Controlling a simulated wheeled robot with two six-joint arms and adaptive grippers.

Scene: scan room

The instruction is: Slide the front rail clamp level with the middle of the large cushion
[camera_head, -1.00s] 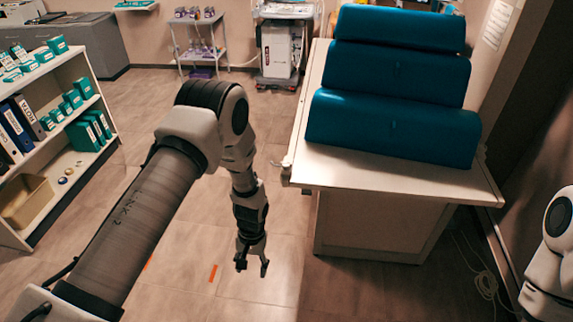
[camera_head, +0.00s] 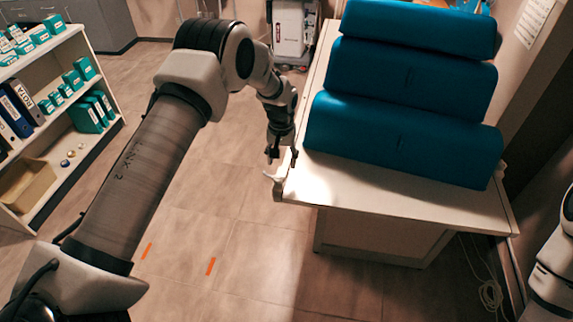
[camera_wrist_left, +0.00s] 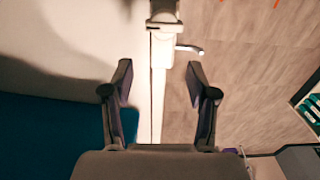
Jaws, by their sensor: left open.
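The front rail clamp (camera_head: 276,175) is a small pale piece with a lever at the table's left edge, near its front corner. In the left wrist view the clamp (camera_wrist_left: 163,18) sits on the rail (camera_wrist_left: 158,95), ahead of the fingers, with its lever pointing right. The large cushion (camera_head: 400,138) is the front blue wedge on the table; its blue side also shows in the left wrist view (camera_wrist_left: 45,138). My left gripper (camera_head: 282,158) is open and empty, close to the clamp but apart from it, with the rail between its fingers in the wrist view. My right gripper is out of frame.
Two more blue cushions (camera_head: 410,75) lie behind the large one on the white table (camera_head: 400,202). A shelf (camera_head: 75,145) with binders and boxes stands at the left. The floor (camera_head: 190,215) between them is clear. A cable (camera_head: 490,290) lies right of the table.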

